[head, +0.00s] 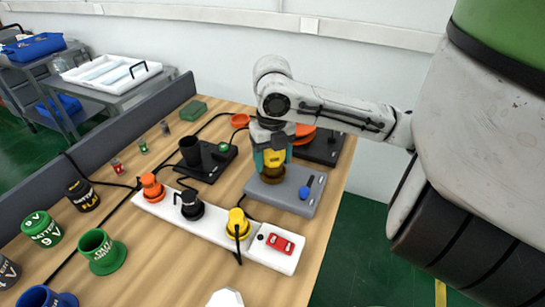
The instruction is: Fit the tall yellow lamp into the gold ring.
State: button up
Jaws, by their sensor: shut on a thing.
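My gripper (272,155) has teal fingers and is shut on the tall yellow lamp (273,157). It holds the lamp upright over the grey base (294,201) near the table's right edge. The gold ring (271,175) sits on this base, right under the lamp. The lamp's lower end meets the ring in the picture; I cannot tell whether it is inside the ring or just above it. The fingers and arm hide the lamp's top and sides.
A white power strip (215,224) with orange, black and yellow plugs lies in front. A black base (208,162) with a dark cup stands to the left, another dark base (322,147) behind right. Batteries and coloured cups fill the left front. Cables cross the table.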

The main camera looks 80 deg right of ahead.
jog(key=shift+f+b, duration=0.45)
jog(key=shift+f, duration=0.15)
jog(key=o, duration=1.2)
jog(key=shift+r, duration=0.1)
notch_tip(320, 180, up, 11)
jog(key=shift+f+p, duration=0.2)
jog(key=shift+p, duration=0.4)
